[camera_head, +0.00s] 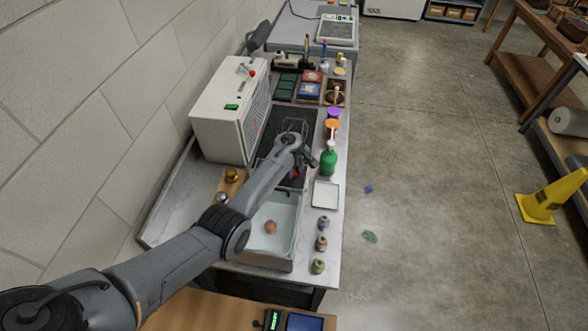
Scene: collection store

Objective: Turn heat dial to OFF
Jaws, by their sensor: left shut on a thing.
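My left arm reaches in from the lower left across the bench. My left gripper (306,160) is over the dark mat between the white box and the green bottle. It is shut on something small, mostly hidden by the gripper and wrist. A small red thing (295,173) shows right at the gripper, but I cannot tell whether it is the heat dial. No dial marking or OFF label is readable. My right gripper is not in view.
A green bottle (328,162) stands close right of the gripper. A pale basin (259,238) with a round brown thing (270,227) lies nearer, partly under my arm. Small jars (321,243) line the right edge. A yellow floor sign (551,199) stands on open floor.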

